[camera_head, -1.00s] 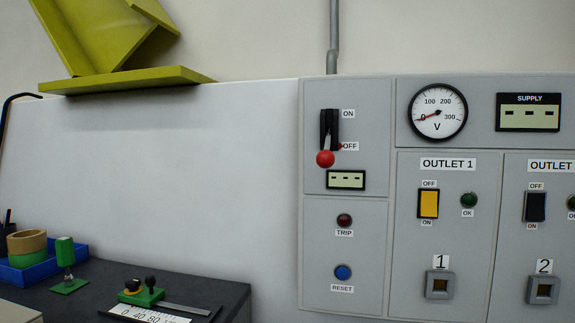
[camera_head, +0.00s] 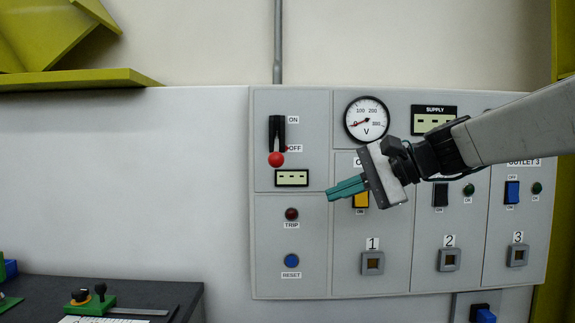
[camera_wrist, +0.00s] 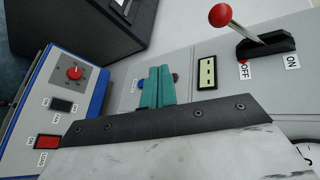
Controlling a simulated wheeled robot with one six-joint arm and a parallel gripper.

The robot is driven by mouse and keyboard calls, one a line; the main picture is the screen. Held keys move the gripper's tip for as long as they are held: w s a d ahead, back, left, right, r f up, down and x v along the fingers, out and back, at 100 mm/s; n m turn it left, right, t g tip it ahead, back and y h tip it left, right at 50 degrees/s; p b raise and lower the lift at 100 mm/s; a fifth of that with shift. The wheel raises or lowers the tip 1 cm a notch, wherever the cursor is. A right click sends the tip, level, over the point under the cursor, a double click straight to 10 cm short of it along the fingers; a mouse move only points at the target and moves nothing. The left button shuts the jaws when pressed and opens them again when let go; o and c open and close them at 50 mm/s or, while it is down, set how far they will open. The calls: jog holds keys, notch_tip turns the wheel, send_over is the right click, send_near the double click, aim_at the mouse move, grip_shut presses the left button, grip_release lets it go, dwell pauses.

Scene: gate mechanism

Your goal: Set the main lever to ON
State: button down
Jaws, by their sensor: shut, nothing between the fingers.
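The main lever (camera_head: 276,159) has a red ball knob and sits in a black slotted mount on the grey panel's upper left. Its knob is low, beside the OFF label (camera_head: 295,148), below the ON label (camera_head: 293,119). In the wrist view the lever knob (camera_wrist: 222,14) shows at the upper right, apart from my fingers. My gripper (camera_head: 330,194) is shut and empty, its teal fingers pointing left, right of and below the lever. The fingers also show in the wrist view (camera_wrist: 158,72).
The panel also has a dash display (camera_head: 292,178), a TRIP light (camera_head: 291,214), a blue RESET button (camera_head: 291,261), a voltmeter reading near 0 (camera_head: 367,119) and outlet switches, partly hidden by my arm. A dark workbench (camera_head: 180,292) stands lower left. Left of the panel is bare wall.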

aim_at(276, 149)
jog(key=w+r+m+t+y, duration=0.2)
jog(key=w+r, duration=0.3)
jog(key=w, duration=0.1)
jog(key=x, duration=0.9)
jog(key=shift+s+a+f, duration=0.1)
jog(key=shift+a, duration=0.1)
jog(key=shift+s+a, duration=0.1)
jog(key=shift+a, duration=0.25)
jog(key=s, duration=0.1)
jog(key=s+r, duration=0.1)
jog(key=s, duration=0.1)
jog(key=shift+a+r, duration=0.2)
jog(key=shift+r, duration=0.15)
jog(key=shift+s, duration=0.1)
